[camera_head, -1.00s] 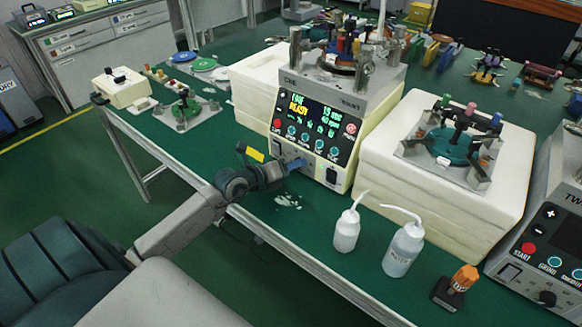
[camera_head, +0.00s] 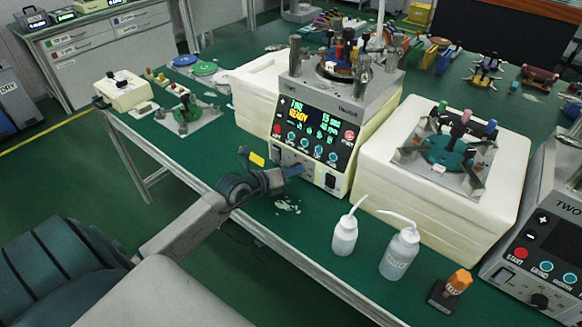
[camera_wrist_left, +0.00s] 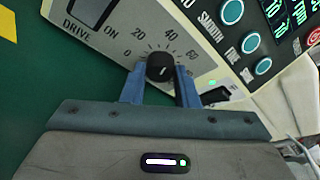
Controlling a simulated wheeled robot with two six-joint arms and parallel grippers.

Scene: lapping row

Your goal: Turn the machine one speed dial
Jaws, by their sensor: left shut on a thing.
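The lapping machine one (camera_head: 318,125) stands on the green bench with its lit screen reading READY. Its black speed dial (camera_wrist_left: 159,67) shows in the left wrist view, on a light panel marked 0, 20, 40, 60. My left gripper (camera_wrist_left: 160,85) has its blue fingers on either side of the dial, shut on it. In the head view my left gripper (camera_head: 290,171) reaches the lower front of the machine and hides the dial there. My right gripper is not in view.
Two white wash bottles (camera_head: 345,232) (camera_head: 400,252) and an orange-topped bottle (camera_head: 457,284) stand right of my arm. A white foam block (camera_head: 385,165) bears a fixture. Machine two (camera_head: 545,240) is at far right. A small whitish spill (camera_head: 287,204) lies near my gripper.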

